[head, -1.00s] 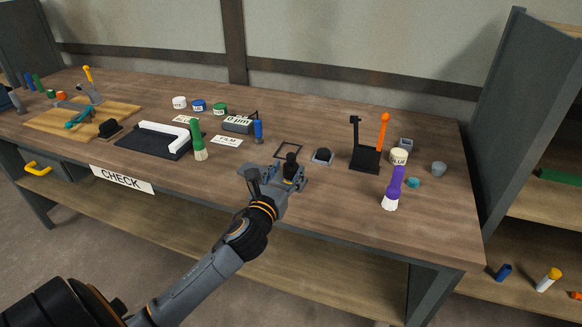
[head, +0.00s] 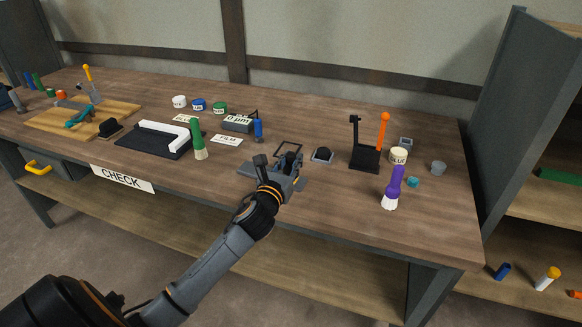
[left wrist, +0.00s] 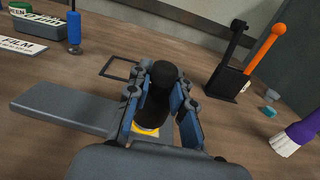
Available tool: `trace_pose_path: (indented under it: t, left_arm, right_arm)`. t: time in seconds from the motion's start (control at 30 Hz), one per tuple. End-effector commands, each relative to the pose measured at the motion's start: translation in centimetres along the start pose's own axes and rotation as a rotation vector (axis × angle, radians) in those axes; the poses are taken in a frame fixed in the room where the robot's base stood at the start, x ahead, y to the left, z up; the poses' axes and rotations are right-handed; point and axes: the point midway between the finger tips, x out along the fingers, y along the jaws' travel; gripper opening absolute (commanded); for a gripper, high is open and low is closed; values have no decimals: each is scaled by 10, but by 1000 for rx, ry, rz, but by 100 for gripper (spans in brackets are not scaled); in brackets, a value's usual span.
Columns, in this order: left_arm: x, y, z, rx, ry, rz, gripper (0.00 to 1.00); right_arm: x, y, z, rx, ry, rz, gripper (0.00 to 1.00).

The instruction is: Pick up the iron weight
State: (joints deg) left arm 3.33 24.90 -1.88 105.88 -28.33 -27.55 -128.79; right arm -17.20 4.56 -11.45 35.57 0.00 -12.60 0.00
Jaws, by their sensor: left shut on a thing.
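The iron weight (left wrist: 158,93) is a dark, rounded, upright piece with a knob-like top, seen in the left wrist view between the fingers. My left gripper (left wrist: 160,105) is shut on it, with blue finger pads on both sides. A small yellow and white patch (left wrist: 146,131) shows beneath the weight. In the head view the left gripper (head: 288,172) is over the front middle of the bench, and the weight's dark top (head: 291,157) shows between the fingers. Whether its base touches the bench is hidden. My right gripper is not in view.
An empty dark square frame (head: 289,149) lies just behind the gripper. A dark block (head: 322,155), a black stand with an orange handle (head: 366,158) and a purple brush (head: 393,187) stand to the right. A blue-handled tool (head: 258,131) and FILM card (head: 227,140) are left.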

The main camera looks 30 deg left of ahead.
Motion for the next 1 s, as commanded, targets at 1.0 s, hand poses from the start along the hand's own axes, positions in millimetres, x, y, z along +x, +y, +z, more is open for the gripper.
trace_pose_path:
  t: [1.0]
  left_arm:
    - [-98, 25, 113, 6, -1, -4, 0]
  right_arm:
    - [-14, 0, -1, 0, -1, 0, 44]
